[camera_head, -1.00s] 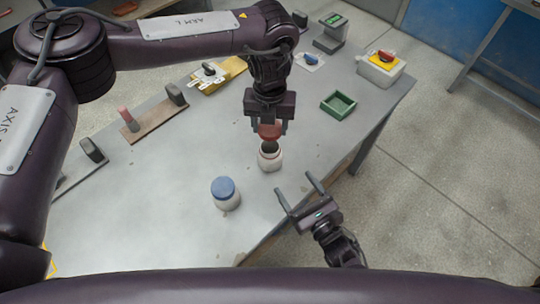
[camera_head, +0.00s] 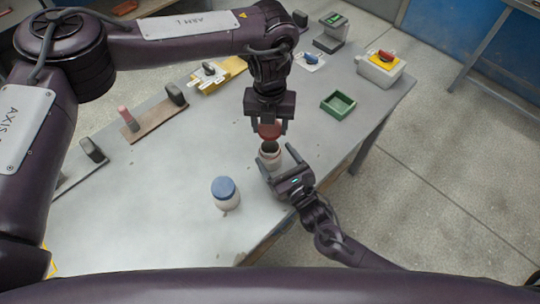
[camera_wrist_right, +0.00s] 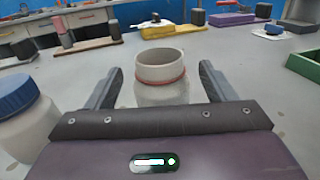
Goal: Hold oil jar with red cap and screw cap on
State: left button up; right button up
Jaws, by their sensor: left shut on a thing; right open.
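My left gripper (camera_head: 269,126) is shut on the red cap (camera_head: 270,131) and holds it just above the open mouth of the oil jar (camera_head: 270,160). Whether cap and rim touch I cannot tell. The jar stands upright on the table, pale, with a reddish ring below its neck; it also shows in the right wrist view (camera_wrist_right: 162,75), with no cap on its mouth. My right gripper (camera_head: 276,163) is open, low at the jar, with one finger on either side of it. In the right wrist view, gaps show between the jar and both fingers (camera_wrist_right: 160,85).
A second jar with a blue cap (camera_head: 225,193) stands to the left, close to my right gripper's left finger in the wrist view. A green tray (camera_head: 338,104) lies to the right. Boards with fixtures (camera_head: 153,117) line the back of the grey table (camera_head: 150,200).

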jog(key=shift+x, duration=0.85)
jog(key=c, duration=1.4)
pick_arm(q)
jog(key=shift+f, duration=2.45)
pick_arm(e)
jog(key=shift+c, duration=0.2)
